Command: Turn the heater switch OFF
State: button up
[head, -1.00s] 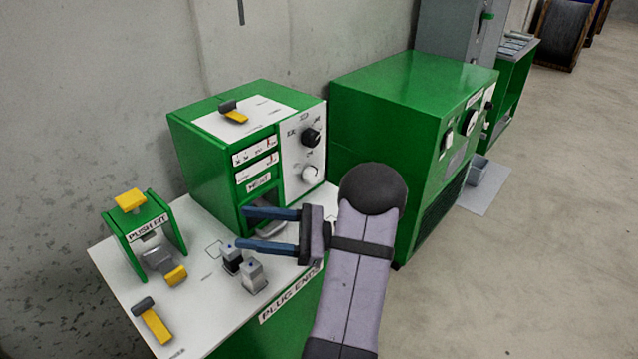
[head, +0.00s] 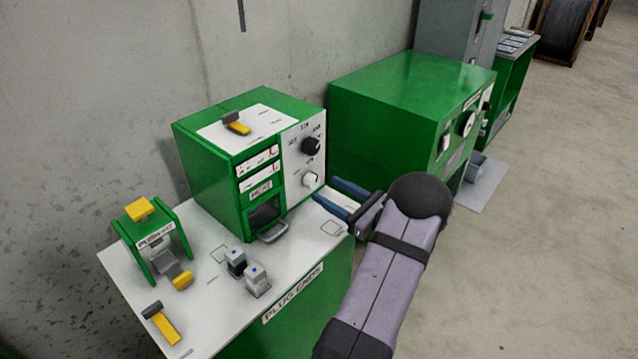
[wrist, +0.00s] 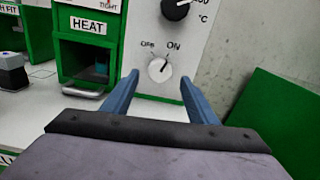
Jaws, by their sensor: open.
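The heater is a green box with a white control panel (head: 304,155) on its front right. Its white OFF/ON switch knob (head: 310,180) sits low on the panel, below a black temperature knob (head: 311,146). In the wrist view the white knob (wrist: 159,69) has its pointer line tilted up and right, toward the ON label. My gripper (head: 325,192) is open and empty. In the wrist view its two blue fingers (wrist: 160,90) stand either side of the knob's place in the picture, with the knob between and beyond the tips. The fingers look apart from the knob.
The heater's lower opening has a tray handle (head: 272,233). Two small plug blocks (head: 257,281) stand on the white table top (head: 200,320). A green push-fit stand (head: 150,240) is at left.

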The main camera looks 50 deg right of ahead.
aim_at(316, 183)
jog(key=shift+w+p, duration=0.45)
jog(key=shift+w, duration=1.95)
jog(key=shift+c, duration=0.3)
jog(key=c, duration=1)
